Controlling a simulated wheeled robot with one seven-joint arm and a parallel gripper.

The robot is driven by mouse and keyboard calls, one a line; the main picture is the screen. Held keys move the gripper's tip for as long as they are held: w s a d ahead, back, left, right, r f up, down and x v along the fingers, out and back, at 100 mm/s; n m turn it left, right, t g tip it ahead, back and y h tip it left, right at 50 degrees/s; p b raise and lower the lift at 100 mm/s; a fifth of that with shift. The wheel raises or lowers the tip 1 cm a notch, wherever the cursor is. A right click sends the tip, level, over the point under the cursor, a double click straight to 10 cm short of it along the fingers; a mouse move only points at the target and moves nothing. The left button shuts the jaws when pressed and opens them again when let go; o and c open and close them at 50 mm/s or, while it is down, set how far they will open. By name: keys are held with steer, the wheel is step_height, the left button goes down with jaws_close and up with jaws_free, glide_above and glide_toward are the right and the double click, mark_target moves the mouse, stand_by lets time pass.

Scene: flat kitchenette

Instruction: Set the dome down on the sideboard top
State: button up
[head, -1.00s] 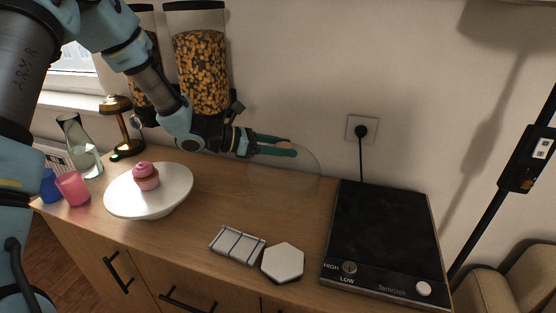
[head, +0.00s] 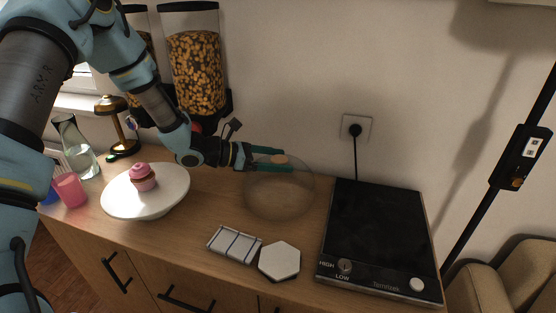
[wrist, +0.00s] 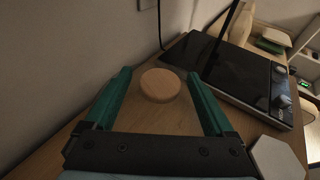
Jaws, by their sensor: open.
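The clear dome (head: 282,196) is at the back of the sideboard top (head: 215,215), between the cake stand and the hob. It looks upright and appears to rest on the wood. Its round wooden knob (head: 279,159) is on top. My gripper (head: 284,161) is at the knob, with its green fingers on either side. In the wrist view the fingers are open, with the knob (wrist: 160,85) between them and visible gaps on both sides. The dome's glass is barely visible in the wrist view.
A white cake stand (head: 120,200) with a pink cupcake (head: 143,177) stands left. A black hob (head: 383,232) is close on the right. A striped folded cloth (head: 234,244) and a white hexagonal tile (head: 280,261) lie in front. Cereal dispensers (head: 196,72) hang behind.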

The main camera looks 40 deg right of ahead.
steer(key=b+v, duration=0.3)
steer(key=v, duration=0.9)
steer(key=a+m+t+y, duration=0.4)
steer(key=a+m+y, duration=0.2)
steer(key=a, duration=1.3)
steer(key=a+m+t+y, duration=0.3)
steer(key=a+m+y, duration=0.4)
steer(key=a, duration=1.2)
steer(key=shift+s+a+r+m+t, duration=0.4)
steer(key=shift+s+r+m, duration=0.05)
steer(key=shift+m, duration=0.15)
